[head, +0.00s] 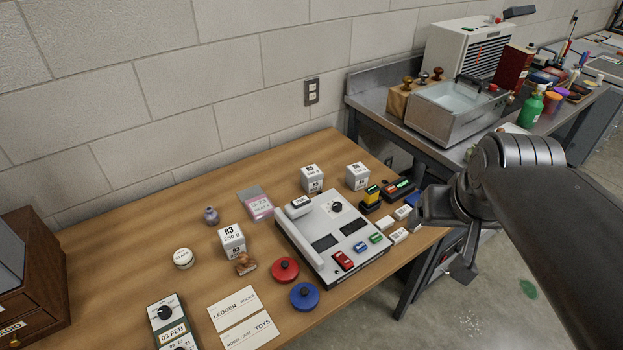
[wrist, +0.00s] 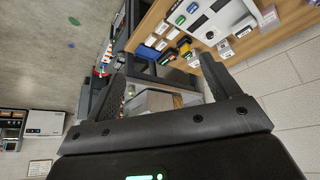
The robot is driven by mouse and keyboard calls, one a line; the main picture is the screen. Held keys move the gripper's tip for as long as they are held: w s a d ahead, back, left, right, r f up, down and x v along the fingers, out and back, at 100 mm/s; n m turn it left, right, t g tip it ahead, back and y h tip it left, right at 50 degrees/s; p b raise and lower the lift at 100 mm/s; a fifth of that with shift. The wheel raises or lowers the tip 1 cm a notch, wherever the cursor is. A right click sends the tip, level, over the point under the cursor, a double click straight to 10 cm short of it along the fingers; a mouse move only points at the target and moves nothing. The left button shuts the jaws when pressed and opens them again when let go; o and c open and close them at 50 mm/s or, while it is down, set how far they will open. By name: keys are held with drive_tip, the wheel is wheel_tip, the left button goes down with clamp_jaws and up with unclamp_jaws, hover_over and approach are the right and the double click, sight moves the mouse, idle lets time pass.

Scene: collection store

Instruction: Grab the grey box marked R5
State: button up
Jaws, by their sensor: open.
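Three pale grey boxes stand on the wooden desk in the head view. The nearest box (head: 232,240) reads R3 and 250 g. Two more boxes stand behind the white device, a left one (head: 312,178) and a right one (head: 357,176); their marks are too small to read, so I cannot tell which is R5. My gripper (head: 440,215) is beyond the desk's right end, apart from all the boxes. In the wrist view my gripper (wrist: 163,75) has its fingers spread with nothing held between them. The desk shows at the top right of that view.
A white device (head: 335,235) fills the desk's middle, with small coloured blocks and stamps at its right. Red (head: 285,270) and blue (head: 305,296) round knobs lie in front. A metal bench (head: 375,108) with a basin (head: 450,107) stands behind right.

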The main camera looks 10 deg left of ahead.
drive_tip(key=w+a+n, duration=0.1)
drive_tip(key=w+a, duration=0.2)
drive_tip(key=w, duration=0.5)
drive_tip(key=w+a+n, duration=0.1)
drive_tip(key=w+a, duration=0.2)
drive_tip(key=w, duration=0.4)
drive_tip(key=n+g+y, duration=0.2)
drive_tip(key=n+y, duration=0.1)
drive_tip(key=n, duration=0.2)
hover_over(312, 171)
drive_tip(key=s+d, duration=0.2)
drive_tip(key=s, duration=0.1)
wheel_tip(312, 171, down, 23)
drive_tip(key=x, duration=1.1)
drive_tip(key=shift+w+d+f, duration=0.2)
drive_tip(key=shift+f, duration=0.1)
drive_tip(key=shift+r, duration=0.1)
drive_tip(key=c, duration=1.5)
